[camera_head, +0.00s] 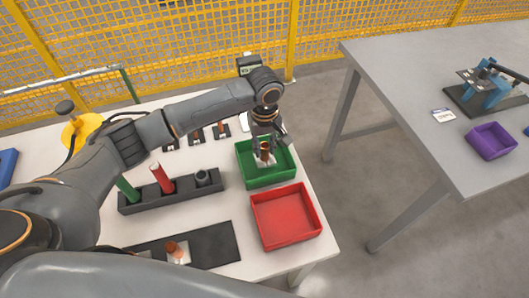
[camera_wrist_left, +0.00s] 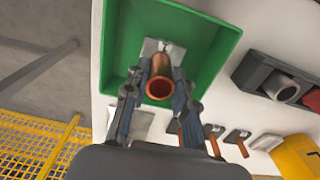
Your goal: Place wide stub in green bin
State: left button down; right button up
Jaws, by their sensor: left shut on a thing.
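The wide stub, a copper-coloured tube (camera_head: 265,151), is held by my left gripper (camera_head: 268,146) over the green bin (camera_head: 248,182). In the left wrist view the stub (camera_wrist_left: 160,80) is between the two fingers of the left gripper (camera_wrist_left: 160,92), its open round end facing the camera. A pale metal plate is at its far end. The green bin (camera_wrist_left: 226,35) lies behind the stub in that view. I cannot tell whether the stub touches the bin floor. My right gripper is not in view.
An empty red bin (camera_head: 285,216) stands just in front of the green bin. A black rack (camera_head: 190,194) with a green and a red tube is to the left. A dark mat (camera_head: 215,243) holds another copper piece (camera_head: 177,251). A grey table (camera_head: 420,90) is at right, across a floor gap.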

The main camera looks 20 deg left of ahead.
pick_arm(q)
jog(key=shift+s+f, duration=0.1)
jog(key=shift+f, duration=1.25)
jog(key=c, duration=1.1)
grip_release()
jog(key=shift+f, duration=0.1)
notch_tip(320, 180, up, 12)
jog(key=shift+r, duration=0.15)
